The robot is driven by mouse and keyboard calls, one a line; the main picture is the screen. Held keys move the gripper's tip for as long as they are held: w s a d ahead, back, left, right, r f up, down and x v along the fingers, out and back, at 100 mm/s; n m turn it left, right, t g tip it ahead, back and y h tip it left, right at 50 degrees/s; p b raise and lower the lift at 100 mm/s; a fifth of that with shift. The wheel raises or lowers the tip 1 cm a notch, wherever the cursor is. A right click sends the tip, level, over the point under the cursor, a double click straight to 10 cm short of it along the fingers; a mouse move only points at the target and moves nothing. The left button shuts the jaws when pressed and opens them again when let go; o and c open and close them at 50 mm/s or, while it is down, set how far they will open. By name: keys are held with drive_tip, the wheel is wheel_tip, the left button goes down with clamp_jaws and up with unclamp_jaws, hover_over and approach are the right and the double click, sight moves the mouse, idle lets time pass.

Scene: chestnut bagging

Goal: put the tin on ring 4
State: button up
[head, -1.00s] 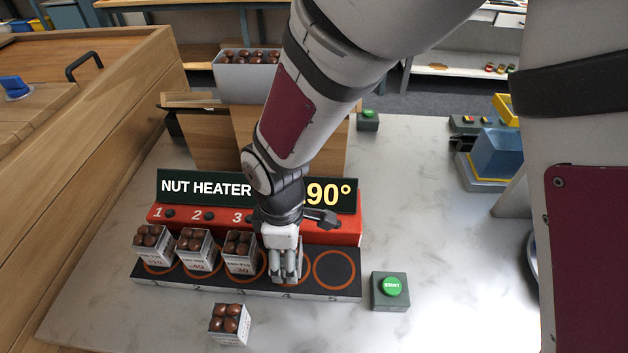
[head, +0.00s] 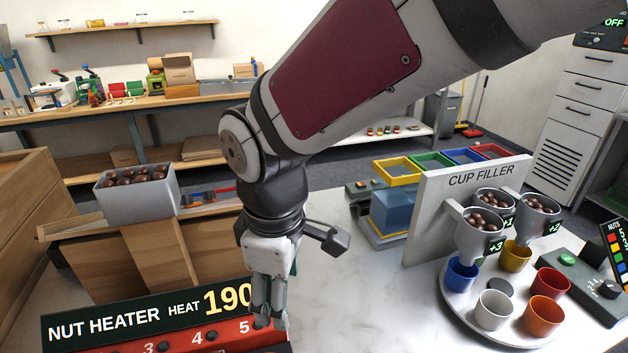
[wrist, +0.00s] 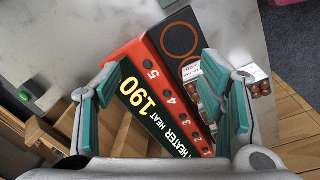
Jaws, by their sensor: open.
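My gripper (head: 266,318) hangs over the right end of the nut heater (head: 110,328) in the head view. In the wrist view its two fingers (wrist: 158,66) stand wide apart with nothing held between them. The heater's numbers 1 to 5 show there, with an empty orange ring (wrist: 180,40) by number 5. Ring 4 (wrist: 190,72) shows only in part beside the right finger. White-labelled tins with chestnuts (wrist: 262,88) stand beyond that finger and are partly hidden by it. I cannot tell which tin is on which ring. The head view cuts off the rings and tins.
A grey bin of chestnuts (head: 138,192) stands behind the heater on the left. The cup filler (head: 480,178) and its round tray of coloured cups (head: 494,329) stand at the right. Bare counter (head: 355,300) lies between heater and cup filler.

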drive_tip(key=s+d+r+m+t, duration=0.1)
drive_tip(key=s+d+r+m, duration=0.15)
drive_tip(key=d, duration=0.35)
drive_tip(key=s+d+r+m, duration=0.1)
drive_tip(key=d+r+m, duration=0.25)
drive_tip(key=d, duration=0.35)
drive_tip(key=s+d+m, duration=0.8)
drive_tip(key=shift+s+d+r+m+t, duration=0.15)
drive_tip(key=shift+s+d+m+t, duration=0.15)
drive_tip(key=shift+s+m+t, duration=0.1)
drive_tip(key=shift+r, duration=0.1)
